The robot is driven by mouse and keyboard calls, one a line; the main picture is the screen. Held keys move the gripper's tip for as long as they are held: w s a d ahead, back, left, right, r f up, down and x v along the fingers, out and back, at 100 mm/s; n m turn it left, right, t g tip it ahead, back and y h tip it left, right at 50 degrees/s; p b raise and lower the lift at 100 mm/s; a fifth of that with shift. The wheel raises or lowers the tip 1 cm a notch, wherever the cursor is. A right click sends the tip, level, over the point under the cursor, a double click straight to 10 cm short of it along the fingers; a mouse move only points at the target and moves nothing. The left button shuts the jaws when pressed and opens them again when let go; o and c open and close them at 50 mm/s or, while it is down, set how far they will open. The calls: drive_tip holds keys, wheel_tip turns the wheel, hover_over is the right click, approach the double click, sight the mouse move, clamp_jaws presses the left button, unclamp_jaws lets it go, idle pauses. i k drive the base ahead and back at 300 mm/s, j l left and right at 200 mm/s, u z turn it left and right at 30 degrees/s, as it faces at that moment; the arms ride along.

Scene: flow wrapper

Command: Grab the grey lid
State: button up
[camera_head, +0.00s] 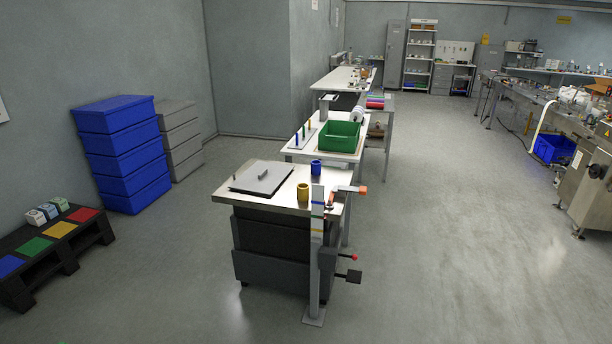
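A flat grey lid (251,182) with a small raised handle lies on the metal top of the nearest workbench (285,208), toward its left side. A darker edge shows under the lid, and I cannot tell if this is a rim or an opening beneath. My gripper is not in view.
A grey post (316,255) with an orange-tipped arm stands at the bench's front right. A green bin (340,136) is on the table behind.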

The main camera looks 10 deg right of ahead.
sight(263, 178)
drive_tip(key=i+l+u, duration=0.35)
drive_tip(key=i+l, duration=0.5)
drive_tip(key=i+u, duration=0.8)
drive_tip(key=i+l+u, duration=0.15)
drive_tip(key=i+u, duration=0.4)
drive_tip(key=i, duration=1.6)
drive_tip(key=i+z, duration=0.2)
drive_tip(key=i, duration=0.25)
drive_tip(key=i+j+z, duration=0.1)
drive_tip(key=i+z, duration=0.15)
drive_tip(key=i, duration=0.2)
drive_tip(key=i+j+z, duration=0.2)
drive_tip(key=i, duration=0.25)
drive_tip(key=i+l+z, duration=0.2)
drive_tip(key=z, duration=0.2)
drive_tip(key=i+z, duration=0.65)
drive_tip(key=z, duration=0.15)
drive_tip(key=i+z, duration=0.85)
drive_tip(key=i, duration=0.2)
drive_tip(key=i+j+z, duration=0.1)
drive_tip(key=i+z, duration=0.35)
drive_tip(key=i, duration=0.25)
drive_tip(key=i+l+z, duration=0.2)
drive_tip(key=i+z, duration=0.15)
drive_tip(key=i+l+z, duration=0.1)
drive_tip(key=i+z, duration=0.65)
drive_tip(key=k, duration=0.1)
